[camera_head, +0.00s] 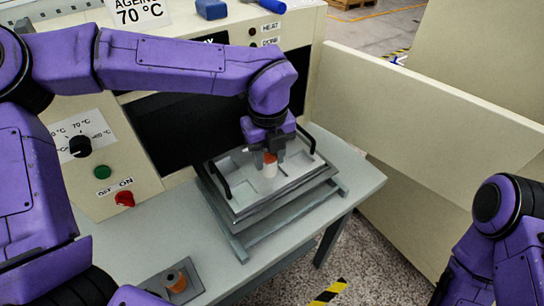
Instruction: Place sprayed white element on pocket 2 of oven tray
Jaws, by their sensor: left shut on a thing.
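My left gripper (269,156) is shut on the white element (269,171), a small upright cylinder with an orange top. The gripper points down from above and holds the element over the oven tray, near its middle. The oven tray (248,207) is grey, with shallow pockets and black handles, and sits on a rack on the table. The arm and gripper hide part of the tray's far side. I cannot tell which pocket the element is at, or whether it touches the tray. My right arm is at the lower right, with its gripper out of view.
The oven (100,175) stands behind, with a dial, a green button and a red knob (124,199). An orange-topped spindle (176,281) stands on a grey holder at the table's front. A cream panel (430,120) stands at the right. The table (205,245) is clear between holder and tray.

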